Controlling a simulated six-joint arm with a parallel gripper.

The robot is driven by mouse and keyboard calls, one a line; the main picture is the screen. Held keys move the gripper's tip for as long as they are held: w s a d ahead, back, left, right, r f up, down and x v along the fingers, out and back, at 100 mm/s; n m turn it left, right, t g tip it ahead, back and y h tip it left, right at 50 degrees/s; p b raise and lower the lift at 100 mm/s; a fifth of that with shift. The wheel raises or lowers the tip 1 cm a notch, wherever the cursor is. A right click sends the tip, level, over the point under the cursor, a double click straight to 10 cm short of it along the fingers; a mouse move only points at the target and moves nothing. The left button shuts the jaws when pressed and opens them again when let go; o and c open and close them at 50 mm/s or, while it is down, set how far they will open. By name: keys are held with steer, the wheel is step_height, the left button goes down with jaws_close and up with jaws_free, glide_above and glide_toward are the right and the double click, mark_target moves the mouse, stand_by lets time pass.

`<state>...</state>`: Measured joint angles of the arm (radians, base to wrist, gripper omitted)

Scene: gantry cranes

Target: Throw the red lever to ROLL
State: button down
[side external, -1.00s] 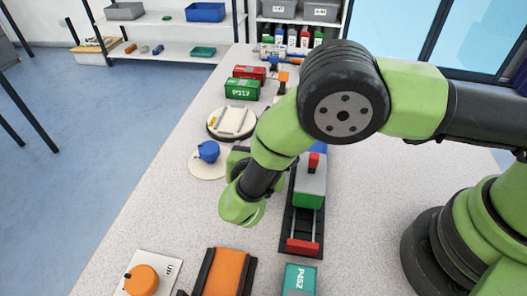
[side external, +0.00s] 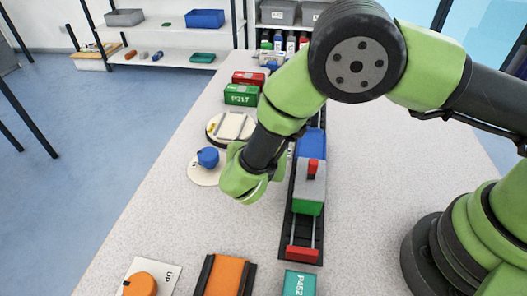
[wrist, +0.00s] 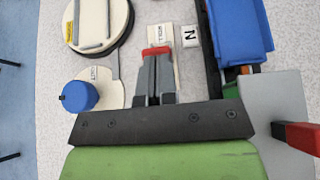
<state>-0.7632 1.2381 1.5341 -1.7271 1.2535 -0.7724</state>
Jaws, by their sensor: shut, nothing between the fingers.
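A red bar (wrist: 156,50), which looks like the lever's handle, lies just beyond my fingertips in the wrist view. It sits at the near end of a pale plate (wrist: 159,33) that appears to be lettered ROLL. My gripper (wrist: 155,62) is shut and empty, its grey fingers close together and pointing at the red bar. I cannot tell whether they touch it. The rest of the lever is hidden by the fingers. In the side view my wrist hides the lever and the fingers.
A small plate marked N (wrist: 190,36) lies right of the lever. A track with a grey and green block (side external: 310,185) bearing a red upright runs to the right. A blue knob (side external: 208,157) and a round turntable (side external: 231,126) stand left.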

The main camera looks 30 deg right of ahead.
steer(key=w+d+g+y, duration=0.1)
steer(key=r+g+y, duration=0.1)
steer(key=shift+w+d+r+g+y, duration=0.15)
steer(key=shift+w+d+g+y, duration=0.15)
steer(key=shift+w+d, duration=0.05)
steer(key=shift+w+d+r, duration=0.15)
steer(key=shift+w+d, duration=0.35)
steer(key=shift+r, duration=0.8)
